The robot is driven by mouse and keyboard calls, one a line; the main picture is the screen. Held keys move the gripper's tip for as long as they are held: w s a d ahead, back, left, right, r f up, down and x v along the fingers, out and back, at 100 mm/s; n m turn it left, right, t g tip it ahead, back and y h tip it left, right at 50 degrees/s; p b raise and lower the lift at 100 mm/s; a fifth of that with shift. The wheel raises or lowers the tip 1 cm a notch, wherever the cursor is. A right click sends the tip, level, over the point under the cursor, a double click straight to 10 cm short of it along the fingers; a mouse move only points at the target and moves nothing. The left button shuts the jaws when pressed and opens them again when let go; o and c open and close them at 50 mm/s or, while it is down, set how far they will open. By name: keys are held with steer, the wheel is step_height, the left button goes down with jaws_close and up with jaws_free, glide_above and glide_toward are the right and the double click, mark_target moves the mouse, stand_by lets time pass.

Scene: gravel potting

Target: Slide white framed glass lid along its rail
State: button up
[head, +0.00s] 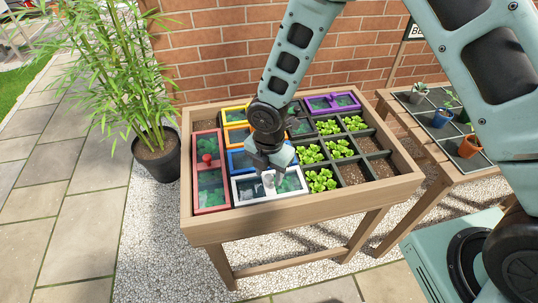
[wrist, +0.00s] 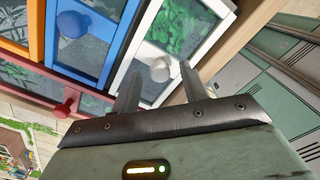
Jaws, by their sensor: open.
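The white framed glass lid (head: 250,199) lies at the front of the wooden planter table, left of the middle. In the wrist view the white lid (wrist: 205,50) shows a round white knob (wrist: 160,71) on its glass. Green plants show through the glass. My gripper (head: 270,181) is low over the lid and hides part of it in the head view. In the wrist view my gripper (wrist: 157,82) is open, with one finger on each side of the knob in the picture. I cannot tell whether either finger touches it.
A red framed lid with a red knob (head: 207,158) lies directly left. A blue framed lid (head: 237,160) is directly behind, then orange and yellow ones (head: 233,115). A purple lid (head: 332,103) is at the back. Open cells with lettuce (head: 320,180) lie right. The wooden rim (head: 290,216) borders the front.

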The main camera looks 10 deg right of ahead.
mark_target(269, 176)
step_height(269, 176, up, 17)
stand_by(0.4)
steer(key=s+d+r+m, duration=0.2)
steer(key=s+m, duration=0.7)
steer(key=s, duration=0.1)
steer(key=s+d+r+m, duration=0.2)
steer(key=s+r+m, duration=0.1)
steer(key=s+m, duration=0.7)
steer(key=shift+s+r+y, duration=0.25)
steer(key=shift+r+y, duration=0.05)
steer(key=shift+o, duration=0.2)
steer(key=shift+d, duration=0.1)
